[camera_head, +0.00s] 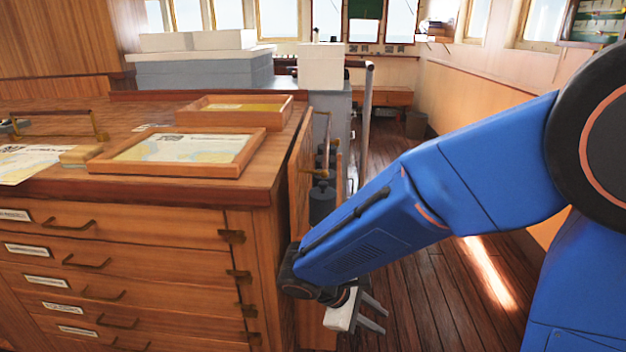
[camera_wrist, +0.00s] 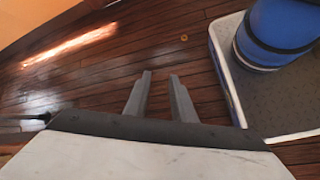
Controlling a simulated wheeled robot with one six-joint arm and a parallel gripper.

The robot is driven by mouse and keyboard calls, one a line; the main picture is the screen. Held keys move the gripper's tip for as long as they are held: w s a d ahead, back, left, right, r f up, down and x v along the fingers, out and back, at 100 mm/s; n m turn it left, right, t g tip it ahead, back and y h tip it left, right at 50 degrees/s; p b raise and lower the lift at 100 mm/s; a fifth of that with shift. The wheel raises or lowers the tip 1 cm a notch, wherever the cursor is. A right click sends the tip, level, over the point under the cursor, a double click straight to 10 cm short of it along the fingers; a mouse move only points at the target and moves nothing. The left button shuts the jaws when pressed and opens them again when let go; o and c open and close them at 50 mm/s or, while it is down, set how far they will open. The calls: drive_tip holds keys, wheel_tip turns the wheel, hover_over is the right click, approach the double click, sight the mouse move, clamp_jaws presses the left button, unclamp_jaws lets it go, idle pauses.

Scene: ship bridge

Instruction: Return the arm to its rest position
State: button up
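My blue arm reaches in from the right in the head view and slopes down to the left. My gripper (camera_head: 374,315) hangs low beside the right side of the wooden chart cabinet (camera_head: 130,250), over the plank floor. In the wrist view my gripper (camera_wrist: 160,95) shows two grey fingers standing apart with bare floor between them. It is open and holds nothing. I cannot tell from the head view whether the wrist touches the cabinet's side.
Framed chart trays (camera_head: 181,170) lie on the cabinet top. A dark grey cylindrical object (camera_head: 322,203) is at the cabinet's right side. A small orange ring-like thing (camera_wrist: 184,38) lies on the floor. The aisle floor (camera_head: 420,230) is clear; a bin (camera_head: 416,124) stands farther back.

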drive_tip(key=s+d+r+m+t+y, duration=0.3)
drive_tip(key=s+d+r+m+y, duration=0.5)
drive_tip(key=s+d+r+m, duration=0.2)
drive_tip(key=shift+s+d+r+m, duration=0.2)
drive_tip(key=shift+d+r+m, duration=1.2)
drive_tip(key=shift+d+r, duration=0.6)
drive_tip(key=shift+d+f, duration=0.1)
drive_tip(key=shift+f, duration=0.05)
